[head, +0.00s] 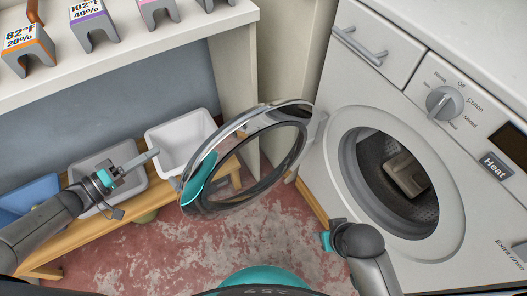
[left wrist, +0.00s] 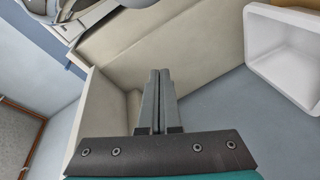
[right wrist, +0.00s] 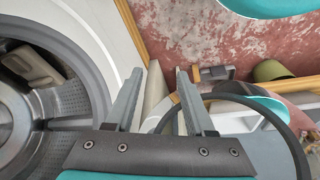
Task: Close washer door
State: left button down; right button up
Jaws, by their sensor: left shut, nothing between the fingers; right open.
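The white washer (head: 350,110) stands at the right, its drum opening uncovered. My right gripper (right wrist: 158,72) is open and empty, in front of the washer. In the right wrist view, the drum opening is left of its fingers and the door ring (right wrist: 275,108) is right, partly behind a finger. Contact cannot be told.
A beige-grey item (head: 406,174) lies inside the drum. White (head: 180,140), grey (head: 98,165) and blue bins stand on a wooden bench at the left, under a white shelf (head: 150,60) with labelled blocks. The mottled red floor (head: 185,240) is clear below the door.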

pick_arm(q)
jog(key=s+r+g+h+b, duration=0.3)
jog(key=r+g+h+b, duration=0.1)
jog(key=g+h, duration=0.1)
jog(key=d+b, duration=0.2)
jog(key=d, duration=0.9)
jog(key=shift+r, duration=0.15)
pick_arm(e)
notch_tip(320, 180, up, 7)
jog(key=w+t, duration=0.1)
jog(key=t, duration=0.1)
jog(key=shift+a+f, duration=0.15)
jog(key=shift+a, duration=0.15)
pick_arm(q)
jog(key=shift+s+d, duration=0.1)
jog(key=shift+s+d, duration=0.1)
pick_arm(e)
jog(key=shift+s, duration=0.15)
